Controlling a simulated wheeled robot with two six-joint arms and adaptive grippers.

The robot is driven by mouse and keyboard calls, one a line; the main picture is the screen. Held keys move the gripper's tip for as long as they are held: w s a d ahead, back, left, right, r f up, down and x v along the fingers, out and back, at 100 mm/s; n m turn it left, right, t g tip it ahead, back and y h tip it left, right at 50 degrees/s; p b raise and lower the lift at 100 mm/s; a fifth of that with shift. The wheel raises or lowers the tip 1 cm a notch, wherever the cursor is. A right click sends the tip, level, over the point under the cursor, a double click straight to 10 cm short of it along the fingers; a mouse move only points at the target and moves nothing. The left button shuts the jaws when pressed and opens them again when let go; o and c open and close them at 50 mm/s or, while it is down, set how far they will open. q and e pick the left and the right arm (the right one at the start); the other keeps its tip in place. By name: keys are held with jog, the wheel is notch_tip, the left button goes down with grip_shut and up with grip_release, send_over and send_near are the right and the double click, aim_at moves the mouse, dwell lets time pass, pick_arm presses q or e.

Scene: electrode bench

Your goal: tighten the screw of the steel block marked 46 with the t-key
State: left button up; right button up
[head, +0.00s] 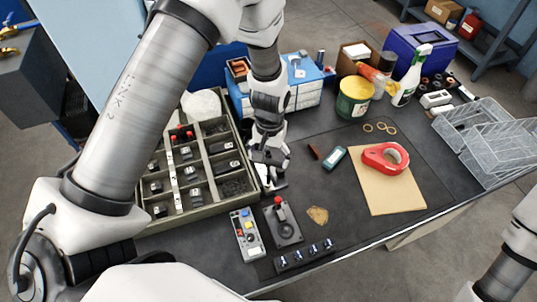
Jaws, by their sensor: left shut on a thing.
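My left gripper (268,163) points down at the right edge of the sorting tray (197,215). It is shut on a small greyish thing, mostly hidden by the fingers, and I cannot tell what it is. Several small dark blocks with pale labels lie in the tray's compartments, one of them here (186,153). Their numbers are too small to read, so I cannot tell which is marked 46. I cannot make out the t-key for certain. My right gripper is not in view; only part of that arm shows at the lower right.
In front of the gripper are a dark fixture with a red knob (278,201), a control box (246,234) and a dark strip with several small fittings (304,256). Wire baskets (490,140) stand right.

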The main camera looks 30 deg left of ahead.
pick_arm(q)
jog(key=shift+s, duration=0.15)
dwell(0.4)
jog(key=shift+p, duration=0.45)
dwell(0.3)
jog(key=shift+f+b, duration=0.4)
jog(key=shift+f, duration=0.4)
dwell(0.6)
